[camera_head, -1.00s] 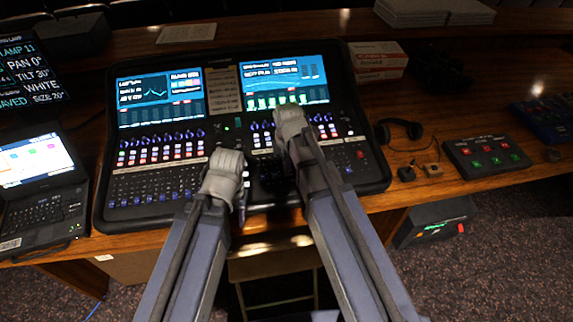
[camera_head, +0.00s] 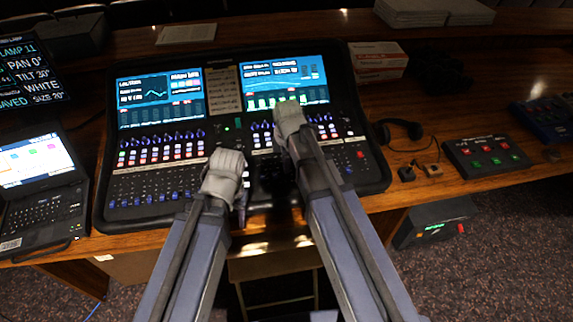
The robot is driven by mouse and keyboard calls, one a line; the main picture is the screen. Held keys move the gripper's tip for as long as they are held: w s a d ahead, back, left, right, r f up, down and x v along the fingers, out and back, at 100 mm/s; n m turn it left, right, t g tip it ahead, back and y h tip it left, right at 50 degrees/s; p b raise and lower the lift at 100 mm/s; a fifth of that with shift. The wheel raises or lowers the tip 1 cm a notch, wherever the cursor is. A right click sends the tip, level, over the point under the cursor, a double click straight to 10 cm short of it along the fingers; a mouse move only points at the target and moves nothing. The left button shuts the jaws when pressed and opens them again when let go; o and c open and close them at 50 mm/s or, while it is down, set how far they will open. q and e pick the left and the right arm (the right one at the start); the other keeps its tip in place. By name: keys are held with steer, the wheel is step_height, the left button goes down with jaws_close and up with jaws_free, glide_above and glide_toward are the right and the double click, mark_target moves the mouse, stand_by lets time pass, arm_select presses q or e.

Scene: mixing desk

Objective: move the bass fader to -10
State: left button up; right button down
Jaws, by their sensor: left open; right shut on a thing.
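The mixing desk (camera_head: 372,170) is a dark console with two lit screens above rows of knobs, buttons and faders. My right gripper (camera_head: 290,122) is over the right half of the desk, just below the right screen (camera_head: 284,78). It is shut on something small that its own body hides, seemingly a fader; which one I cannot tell. My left gripper (camera_head: 224,177) is open, over the front of the desk near its middle, left of my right gripper. No label for the bass fader is readable. The left fader bank (camera_head: 150,184) is in plain view.
A laptop (camera_head: 40,180) stands left of the desk, under a text display (camera_head: 30,65). Headphones (camera_head: 398,130), a button box (camera_head: 487,156) and small boxes (camera_head: 378,60) are on the right. My two arms lie close together over the desk's front edge.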

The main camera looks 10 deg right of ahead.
steer(key=shift+w, duration=0.5)
steer(key=shift+s, duration=0.1)
steer(key=c, duration=0.6)
jaws_free()
steer(key=shift+c, duration=0.2)
steer(key=shift+r, duration=0.15)
steer(key=r+p, duration=0.5)
steer(key=s+r+p, duration=0.1)
steer(key=r+p, duration=0.1)
steer(key=shift+r+p, duration=0.25)
steer(key=shift+p, duration=0.1)
